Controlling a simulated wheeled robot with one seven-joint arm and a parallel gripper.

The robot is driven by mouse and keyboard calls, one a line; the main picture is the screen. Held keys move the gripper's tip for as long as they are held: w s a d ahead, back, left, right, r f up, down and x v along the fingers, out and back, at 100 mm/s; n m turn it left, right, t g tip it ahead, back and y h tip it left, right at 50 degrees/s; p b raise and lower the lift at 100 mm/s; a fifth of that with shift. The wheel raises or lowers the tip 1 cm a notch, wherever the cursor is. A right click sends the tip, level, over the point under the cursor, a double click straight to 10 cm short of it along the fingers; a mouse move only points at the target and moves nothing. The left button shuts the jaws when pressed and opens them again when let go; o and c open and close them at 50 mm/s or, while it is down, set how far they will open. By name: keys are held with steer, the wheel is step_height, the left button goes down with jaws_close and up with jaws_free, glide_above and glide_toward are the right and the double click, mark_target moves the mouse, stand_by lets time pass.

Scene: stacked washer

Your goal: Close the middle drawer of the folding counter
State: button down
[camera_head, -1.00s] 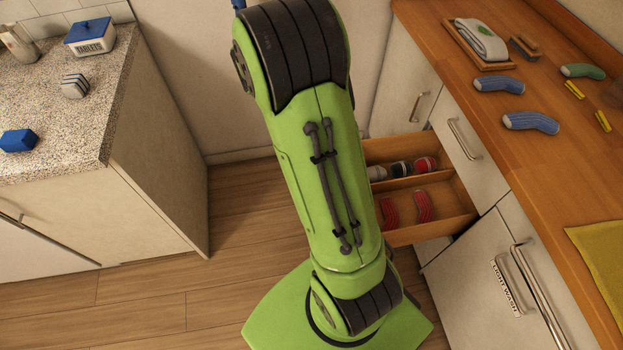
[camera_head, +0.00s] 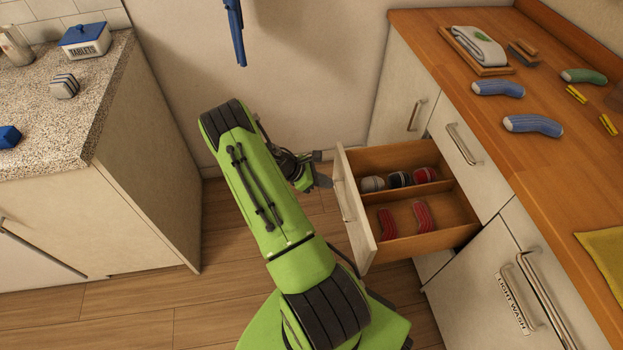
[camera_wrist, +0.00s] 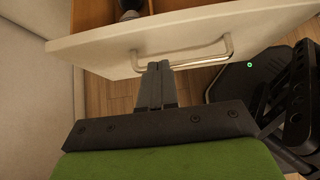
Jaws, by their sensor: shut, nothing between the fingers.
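The middle drawer (camera_head: 357,235) of the wooden-topped counter stands pulled out, with its pale front facing left in the head view. It holds rolled socks (camera_head: 398,179) in the back compartment and two red socks (camera_head: 422,216) in the front one. My gripper (camera_wrist: 158,68) is shut and empty. In the wrist view its fingertips are close to the drawer front (camera_wrist: 110,50), beside the metal handle (camera_wrist: 185,60); I cannot tell whether they touch. In the head view my gripper is just left of the drawer front, partly hidden by my arm.
The counter top (camera_head: 480,130) carries several socks, a wooden tray (camera_head: 472,55) and yellow clips. A speckled counter (camera_head: 60,120) stands at the left. A cabinet marked LIGHT WASH (camera_head: 510,303) is below the drawer's right side. Wooden floor (camera_head: 225,225) lies open between the counters.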

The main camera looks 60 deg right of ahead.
mark_target(348, 183)
steer(key=shift+s+d+f+b, duration=0.2)
steer(key=shift+s+d+b, duration=0.15)
steer(key=shift+s+d, duration=1.25)
steer(key=shift+d, duration=0.1)
